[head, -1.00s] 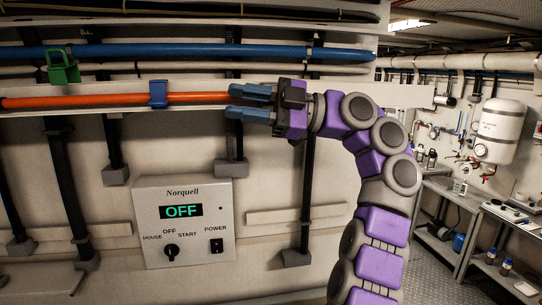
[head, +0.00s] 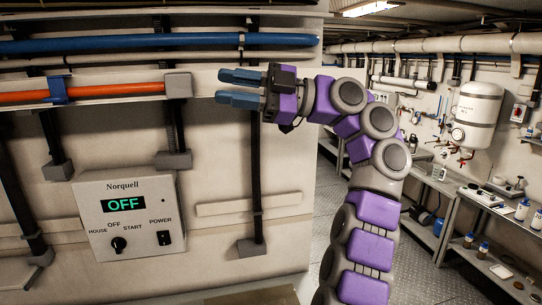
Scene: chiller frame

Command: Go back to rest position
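My gripper (head: 238,88) has two blue fingers pointing left, with a visible gap between them and nothing held. It is at the end of my purple and grey arm, in front of the pale wall panel, to the right of the grey block at the end of the orange pipe (head: 108,88). A blue clip (head: 57,89) sits around the orange pipe near the left edge. The Norquell control box (head: 129,213) is below and left of my gripper, and its display reads OFF.
A blue pipe (head: 150,43) runs along the wall above my gripper. Dark vertical struts (head: 256,180) stand along the panel. At the right are a white tank (head: 476,112) and metal benches with bottles (head: 487,200). Open floor (head: 322,205) lies between panel and benches.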

